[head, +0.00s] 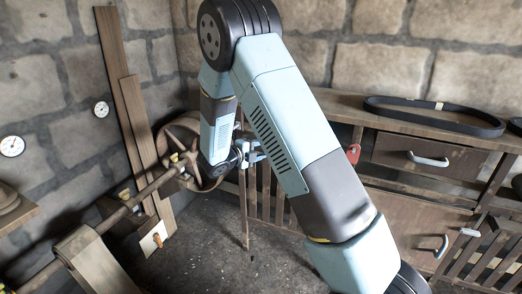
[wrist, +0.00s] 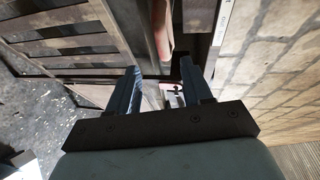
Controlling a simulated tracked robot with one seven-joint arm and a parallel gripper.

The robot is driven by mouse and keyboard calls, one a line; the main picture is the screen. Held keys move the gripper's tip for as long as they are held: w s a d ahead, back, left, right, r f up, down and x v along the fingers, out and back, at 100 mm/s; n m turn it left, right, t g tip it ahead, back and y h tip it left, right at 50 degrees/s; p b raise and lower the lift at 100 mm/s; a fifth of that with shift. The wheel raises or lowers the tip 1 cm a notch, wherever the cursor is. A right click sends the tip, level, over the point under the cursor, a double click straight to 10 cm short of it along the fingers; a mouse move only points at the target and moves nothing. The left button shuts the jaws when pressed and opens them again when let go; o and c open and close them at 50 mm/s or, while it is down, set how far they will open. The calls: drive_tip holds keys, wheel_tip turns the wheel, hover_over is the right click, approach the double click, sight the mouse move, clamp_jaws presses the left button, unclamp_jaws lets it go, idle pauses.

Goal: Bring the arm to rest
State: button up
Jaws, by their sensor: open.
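My arm rises from the bottom right of the head view, bends at a dark elbow joint near the top, and drops to my gripper (head: 256,153). In the wrist view my gripper (wrist: 160,78) has its two dark fingers spread apart with a gap between them. I see nothing held between the fingers. In the head view the gripper hangs in front of the workbench's left end, close to a red item (head: 353,153) on the bench side.
A wooden workbench (head: 345,105) with drawers runs along the back wall. A black belt (head: 435,115) lies on top. At left stand a wheel (head: 187,150) on a shaft (head: 150,188) and leaning planks (head: 128,110). Two gauges hang on the wall. Grey floor (head: 205,245) lies open between.

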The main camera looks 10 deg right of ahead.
drive_tip(key=shift+r, duration=0.1)
drive_tip(key=s+d+r+m+g+y, duration=0.3)
drive_tip(key=s+d+r+m, duration=0.3)
drive_tip(key=s+m, duration=0.45)
drive_tip(key=s+d+r+m+g+y, duration=0.2)
drive_tip(key=s+d+r+m+g, duration=0.2)
drive_tip(key=s+r+m, duration=0.6)
drive_tip(key=s+a+r+m+t+y, duration=0.2)
drive_tip(key=s+r+m+y, duration=0.1)
drive_tip(key=s+m, duration=0.6)
drive_tip(key=s+a+r+m+t+y, duration=0.2)
drive_tip(key=s+a+r+m+y, duration=0.1)
drive_tip(key=s+m, duration=0.6)
drive_tip(key=shift+s+r+m+y, duration=0.2)
drive_tip(key=shift+r+m+y, duration=0.3)
drive_tip(key=shift+m+y, duration=1.4)
drive_tip(key=shift+m+h, duration=0.45)
drive_tip(key=shift+h, duration=0.05)
